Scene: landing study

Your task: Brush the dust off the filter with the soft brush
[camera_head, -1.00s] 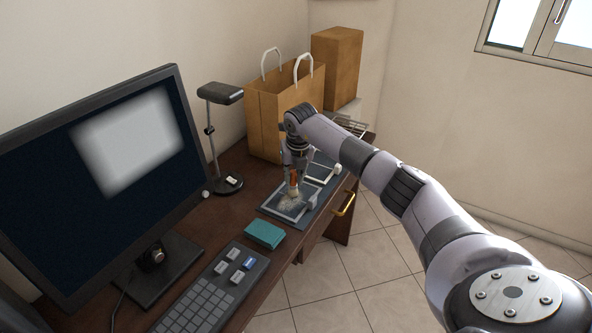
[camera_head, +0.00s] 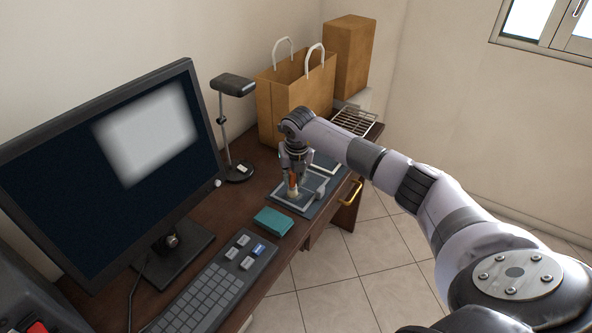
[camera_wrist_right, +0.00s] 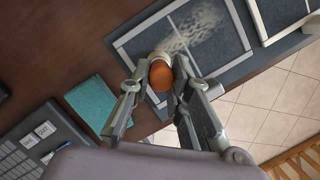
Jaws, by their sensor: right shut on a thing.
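The filter (camera_head: 281,201) is a dark panel in a light frame, lying flat on a grey mat on the desk. In the right wrist view the filter (camera_wrist_right: 139,48) carries a pale, speckled dust patch at its middle and upper part. My right gripper (camera_head: 294,178) is shut on the brush handle. My left gripper is not in view.
A second framed panel (camera_head: 325,162) lies behind the filter. A teal block (camera_head: 272,222), a keyboard (camera_head: 212,290), a monitor (camera_head: 110,160) and a desk lamp (camera_head: 233,130) stand to the left. A paper bag (camera_head: 297,105) and a wire rack (camera_head: 354,121) are at the back.

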